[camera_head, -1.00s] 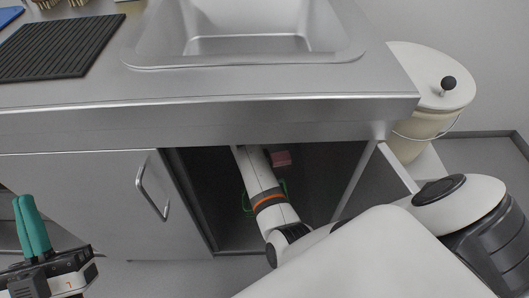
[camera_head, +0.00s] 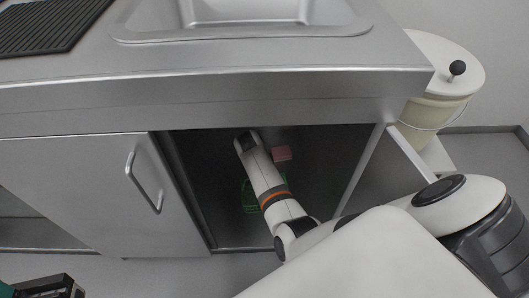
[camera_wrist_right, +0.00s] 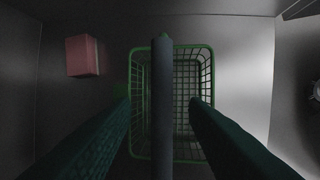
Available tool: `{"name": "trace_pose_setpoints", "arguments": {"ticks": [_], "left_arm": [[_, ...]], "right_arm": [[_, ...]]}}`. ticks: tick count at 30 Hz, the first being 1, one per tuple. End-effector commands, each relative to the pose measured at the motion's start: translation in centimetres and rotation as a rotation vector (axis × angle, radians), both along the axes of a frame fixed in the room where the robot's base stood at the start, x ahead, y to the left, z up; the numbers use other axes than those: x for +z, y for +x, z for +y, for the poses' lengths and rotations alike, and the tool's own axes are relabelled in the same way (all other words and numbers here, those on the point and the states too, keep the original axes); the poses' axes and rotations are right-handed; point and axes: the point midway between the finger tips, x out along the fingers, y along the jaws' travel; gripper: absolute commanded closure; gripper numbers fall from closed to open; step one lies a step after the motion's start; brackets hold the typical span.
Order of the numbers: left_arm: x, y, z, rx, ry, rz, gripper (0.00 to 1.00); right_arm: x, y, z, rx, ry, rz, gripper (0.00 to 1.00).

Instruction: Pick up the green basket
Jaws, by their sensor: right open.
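The green wire basket (camera_head: 249,196) stands inside the open cabinet under the sink, partly hidden behind my right arm in the head view. In the right wrist view the basket (camera_wrist_right: 186,80) is seen from above and looks empty. A dark upright bar (camera_wrist_right: 162,90) crosses the middle of this view in front of it; I cannot tell whether it is the basket's handle. My right gripper (camera_wrist_right: 160,103) is open, its two green fingers on either side of the bar, over the basket. Contact cannot be told. My left gripper is only partly visible (camera_head: 40,290), at the bottom left corner.
A pink block (camera_head: 282,153) is in the cabinet, left of the basket in the wrist view (camera_wrist_right: 82,56). The steel counter edge (camera_head: 200,90) lies above the opening. A closed door (camera_head: 90,185) is left, an open door (camera_head: 385,175) right. A lidded bucket (camera_head: 435,100) stands beyond.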

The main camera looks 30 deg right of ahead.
Motion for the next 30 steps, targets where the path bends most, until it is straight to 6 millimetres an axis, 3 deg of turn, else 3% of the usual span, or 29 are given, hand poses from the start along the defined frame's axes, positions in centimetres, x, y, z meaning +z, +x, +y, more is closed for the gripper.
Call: {"name": "trace_pose_setpoints", "arguments": {"ticks": [4, 8, 30], "left_arm": [[-2.3, 0.1, 0.0, 0.001, 0.001, -0.004, 1.0], [-1.3, 0.5, -0.1, 0.003, 0.003, -0.044, 1.0], [-0.9, 0.7, -0.2, 0.003, 0.006, -0.046, 1.0]], "right_arm": [[-2.9, 0.2, -0.1, 0.0, 0.0, 0.001, 0.59], [-4.1, 0.1, -0.6, -0.001, 0.0, 0.001, 0.59], [-4.6, 0.1, -0.6, 0.0, 0.001, 0.0, 0.59]]}}
